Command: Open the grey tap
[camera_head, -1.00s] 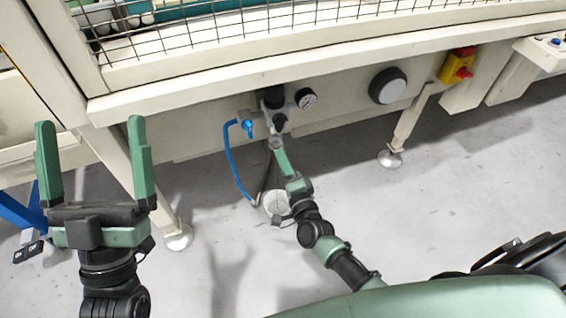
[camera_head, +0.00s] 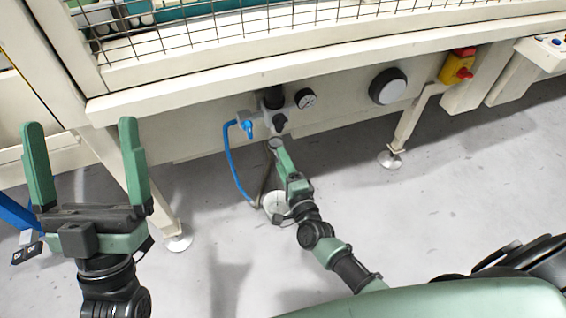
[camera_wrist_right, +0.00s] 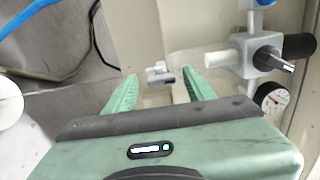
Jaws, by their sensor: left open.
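The grey tap (camera_wrist_right: 158,74) is a small grey fitting ahead of and between the fingertips of my right gripper (camera_wrist_right: 160,78) in the right wrist view. That gripper is open, with a finger on each side of the tap; I cannot tell whether either touches it. In the head view my right gripper (camera_head: 277,148) reaches up under the machine's front beam, just below the air unit, and the tap is small and hard to make out there. My left gripper (camera_head: 82,128) is open and empty at the left, away from the tap.
Above the tap sit a pressure gauge (camera_head: 306,98), a black knob (camera_head: 279,122) and a blue valve (camera_head: 248,127) with a blue hose (camera_head: 235,170). The floor below is mostly clear.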

